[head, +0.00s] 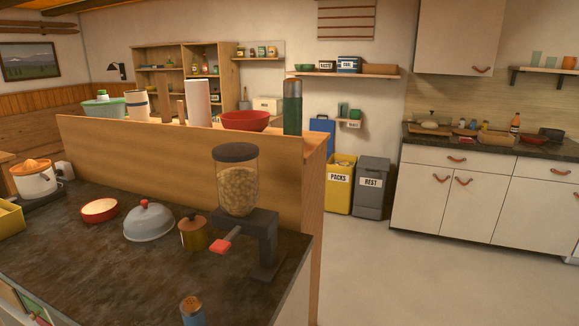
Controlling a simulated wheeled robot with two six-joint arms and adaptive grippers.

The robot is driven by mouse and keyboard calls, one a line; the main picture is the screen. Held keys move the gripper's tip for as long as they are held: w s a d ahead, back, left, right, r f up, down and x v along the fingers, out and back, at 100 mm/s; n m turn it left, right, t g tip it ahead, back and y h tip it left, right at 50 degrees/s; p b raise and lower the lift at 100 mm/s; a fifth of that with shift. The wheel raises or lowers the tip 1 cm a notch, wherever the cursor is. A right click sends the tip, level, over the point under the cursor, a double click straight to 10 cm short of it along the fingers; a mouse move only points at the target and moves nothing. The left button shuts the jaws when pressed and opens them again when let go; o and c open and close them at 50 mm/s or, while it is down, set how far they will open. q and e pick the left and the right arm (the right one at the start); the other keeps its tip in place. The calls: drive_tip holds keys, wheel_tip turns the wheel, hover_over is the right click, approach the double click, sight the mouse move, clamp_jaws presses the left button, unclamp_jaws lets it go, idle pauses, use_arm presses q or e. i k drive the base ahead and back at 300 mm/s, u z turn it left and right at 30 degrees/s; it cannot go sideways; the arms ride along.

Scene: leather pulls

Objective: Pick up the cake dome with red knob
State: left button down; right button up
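The cake dome with a red knob (149,222) stands on the dark marbled counter (115,268) at the left of the head view. It is a pale grey dome with a small red knob on top. It stands between a red bowl on its left and a brassy pot on its right. Neither of my grippers shows in this view.
Near the dome are the red bowl (100,210), the brassy pot (193,232), a cereal dispenser (237,182) with a red handle and a blue shaker (192,312). A wooden partition (285,180) rises behind. Open floor (430,275) lies to the right.

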sight(147, 222)
drive_tip(key=u, duration=2.7)
drive_tip(key=i, duration=1.95)
drive_tip(key=z, duration=3.4)
